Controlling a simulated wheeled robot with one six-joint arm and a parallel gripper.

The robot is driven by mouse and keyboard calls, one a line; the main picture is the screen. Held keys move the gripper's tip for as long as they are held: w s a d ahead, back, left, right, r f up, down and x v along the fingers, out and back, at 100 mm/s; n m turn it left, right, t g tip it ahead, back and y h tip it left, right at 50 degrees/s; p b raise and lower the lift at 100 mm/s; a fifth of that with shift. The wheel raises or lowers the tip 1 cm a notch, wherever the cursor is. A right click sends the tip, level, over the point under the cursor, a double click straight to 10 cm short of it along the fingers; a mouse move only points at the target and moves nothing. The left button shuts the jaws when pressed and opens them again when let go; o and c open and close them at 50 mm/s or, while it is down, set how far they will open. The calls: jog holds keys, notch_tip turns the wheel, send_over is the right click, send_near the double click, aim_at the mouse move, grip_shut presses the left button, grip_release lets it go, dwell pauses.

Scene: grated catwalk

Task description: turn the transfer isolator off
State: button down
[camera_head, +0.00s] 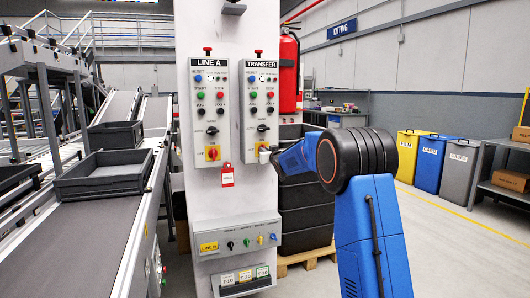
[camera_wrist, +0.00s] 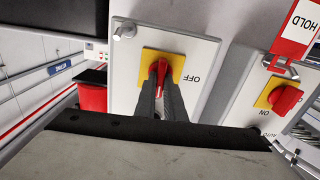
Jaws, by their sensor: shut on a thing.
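The transfer isolator (camera_head: 261,146) is a yellow plate with a red handle, low on the TRANSFER panel (camera_head: 253,103) in the head view. In the wrist view its yellow plate (camera_wrist: 176,60) and red handle (camera_wrist: 161,68) are seen close up, with an OFF label beside the plate. My gripper (camera_wrist: 161,88) is shut on the red handle, a dark finger on each side. In the head view my gripper (camera_head: 266,154) reaches the panel from the right and hides part of the isolator.
The LINE A panel (camera_head: 209,103) stands to the left with its own isolator (camera_head: 213,155) and a red tag (camera_head: 227,176) hanging below. That isolator's red handle (camera_wrist: 286,99) shows at right in the wrist view. A fire extinguisher (camera_head: 289,72) and black crates (camera_head: 306,205) are right of the column.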

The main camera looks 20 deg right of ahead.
jog(key=n, duration=1.7)
jog(key=shift+a+f, duration=0.25)
jog(key=shift+f, duration=0.1)
jog(key=shift+n, duration=0.3)
jog(key=c, duration=1.8)
grip_release()
jog(key=shift+c, duration=0.2)
